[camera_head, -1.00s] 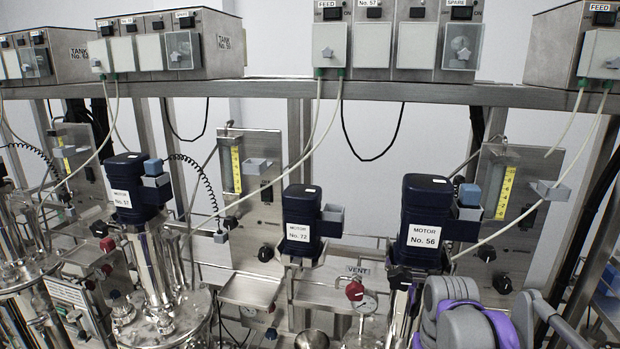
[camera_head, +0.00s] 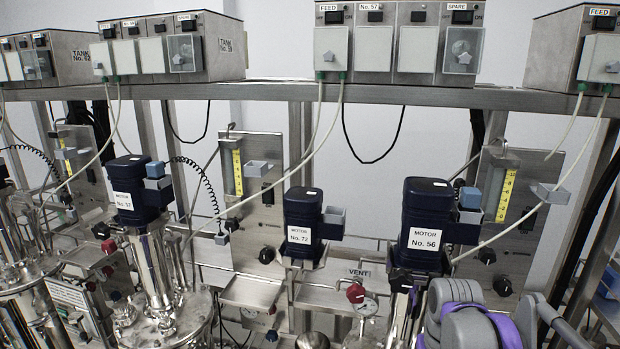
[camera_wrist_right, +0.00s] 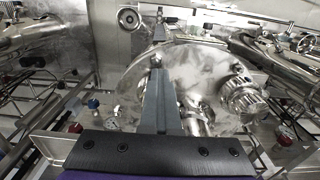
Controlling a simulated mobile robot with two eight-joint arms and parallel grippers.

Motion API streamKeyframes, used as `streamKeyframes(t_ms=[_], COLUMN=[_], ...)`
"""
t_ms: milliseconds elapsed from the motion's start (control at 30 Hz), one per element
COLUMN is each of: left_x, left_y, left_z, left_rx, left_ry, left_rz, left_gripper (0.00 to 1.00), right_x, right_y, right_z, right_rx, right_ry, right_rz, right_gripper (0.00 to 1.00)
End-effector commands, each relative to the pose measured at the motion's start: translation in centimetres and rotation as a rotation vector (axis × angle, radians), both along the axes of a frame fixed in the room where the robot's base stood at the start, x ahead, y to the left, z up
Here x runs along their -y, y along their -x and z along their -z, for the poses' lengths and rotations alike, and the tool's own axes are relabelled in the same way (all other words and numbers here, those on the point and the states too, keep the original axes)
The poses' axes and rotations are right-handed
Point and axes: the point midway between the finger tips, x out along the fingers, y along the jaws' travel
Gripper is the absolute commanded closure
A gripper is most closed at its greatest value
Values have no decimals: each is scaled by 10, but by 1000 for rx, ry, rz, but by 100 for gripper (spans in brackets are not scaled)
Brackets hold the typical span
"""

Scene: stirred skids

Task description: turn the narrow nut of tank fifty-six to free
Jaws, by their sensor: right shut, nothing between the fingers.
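The motor labelled No. 56 (camera_head: 426,215) stands right of centre in the head view, above a metal column; my right arm (camera_head: 470,315) hides much of what is below it. In the right wrist view a shiny round tank lid (camera_wrist_right: 133,85) lies beneath my right gripper (camera_wrist_right: 157,66). That gripper is shut and empty, its fingers together over the lid. A wide knurled cap (camera_wrist_right: 241,98) sits at the lid's right, and a slimmer metal fitting (camera_wrist_right: 197,118) stands just right of the fingers. I cannot tell which is the narrow nut. My left gripper is not in view.
Motor No. 72 (camera_head: 301,220) and motor No. 57 (camera_head: 132,190) stand to the left. A red vent knob (camera_head: 355,293) and a gauge (camera_head: 368,306) are close to my right arm. Pale hoses cross in front of the panels. Control boxes (camera_head: 372,65) line the shelf above.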

Motion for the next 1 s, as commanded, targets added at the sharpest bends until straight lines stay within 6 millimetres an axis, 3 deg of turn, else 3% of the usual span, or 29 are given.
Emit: streamKeyframes(t_ms=[533, 1000], left_x=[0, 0], left_y=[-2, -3], left_z=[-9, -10], left_rx=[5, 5], left_ry=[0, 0], left_rz=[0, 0], left_gripper=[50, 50], right_x=[19, 22], right_y=[0, 0], right_z=[-1, 0], right_rx=[8, 8], right_ry=[6, 5], right_rz=[4, 3], right_gripper=[100, 100])
